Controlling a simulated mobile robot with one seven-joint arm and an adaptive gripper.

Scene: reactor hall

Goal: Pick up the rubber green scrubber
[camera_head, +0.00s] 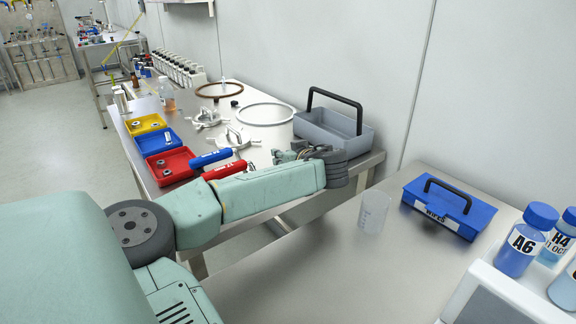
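I cannot make out a green rubber scrubber for certain in the head view. My pale green arm reaches across the near end of the metal table (181,184), and its dark wrist is beside the grey caddy. My gripper (296,153) is small and partly hidden behind my arm, at the near right part of this table. Small greenish and dark parts show there, and I cannot tell whether they belong to the gripper or to something in or beside it. Whether its fingers are open or shut does not show.
A grey caddy (350,138) with a black handle stands behind my wrist. Red (170,165), blue (157,142) and yellow (144,124) trays line the table's left edge. A clear beaker (373,211), blue wipes box (442,205) and blue-capped bottle (525,241) stand on the near bench.

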